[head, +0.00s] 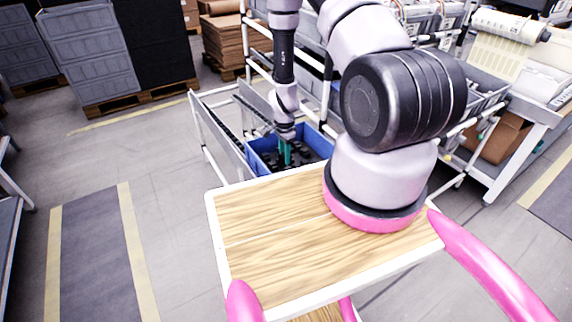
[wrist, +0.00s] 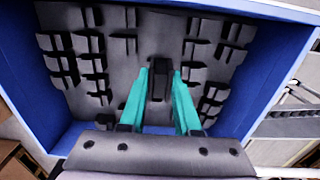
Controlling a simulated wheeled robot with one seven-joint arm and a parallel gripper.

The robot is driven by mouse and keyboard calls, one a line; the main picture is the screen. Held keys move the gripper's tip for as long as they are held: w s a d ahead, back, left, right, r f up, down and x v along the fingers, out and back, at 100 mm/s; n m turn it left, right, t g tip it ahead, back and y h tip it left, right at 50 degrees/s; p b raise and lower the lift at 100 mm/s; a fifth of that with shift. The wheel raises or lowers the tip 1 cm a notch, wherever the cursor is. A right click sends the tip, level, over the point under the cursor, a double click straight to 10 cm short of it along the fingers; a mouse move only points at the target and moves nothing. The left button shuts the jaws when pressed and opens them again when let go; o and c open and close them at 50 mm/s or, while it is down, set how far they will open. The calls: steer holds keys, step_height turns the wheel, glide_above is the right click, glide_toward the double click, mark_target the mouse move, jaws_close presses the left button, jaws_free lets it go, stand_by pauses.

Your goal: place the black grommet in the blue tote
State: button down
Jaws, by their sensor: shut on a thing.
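The blue tote (head: 258,161) stands just beyond my wooden top in the head view, and its blue wall (wrist: 268,72) frames the wrist view. My gripper (head: 285,153) points down into the tote, with its teal fingers inside the rim outline. In the wrist view my gripper (wrist: 160,78) has its fingers on either side of a small dark piece, the black grommet (wrist: 158,84). It is shut on this piece. The dark grommet is hard to tell from the tote's dark contents, and I cannot tell whether it touches the bottom.
Several dark blocky parts (wrist: 92,62) lie in rows on the tote's grey floor. A metal rack rail (head: 219,133) runs left of the tote, and white rack posts stand behind it. Open floor (head: 165,190) lies to the left.

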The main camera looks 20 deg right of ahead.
steer(key=shift+f, duration=1.9)
steer(key=shift+f, duration=0.1)
steer(key=shift+f, duration=0.15)
steer(key=c, duration=0.6)
jaws_free()
step_height(320, 180, up, 13)
steer(key=shift+f, duration=0.15)
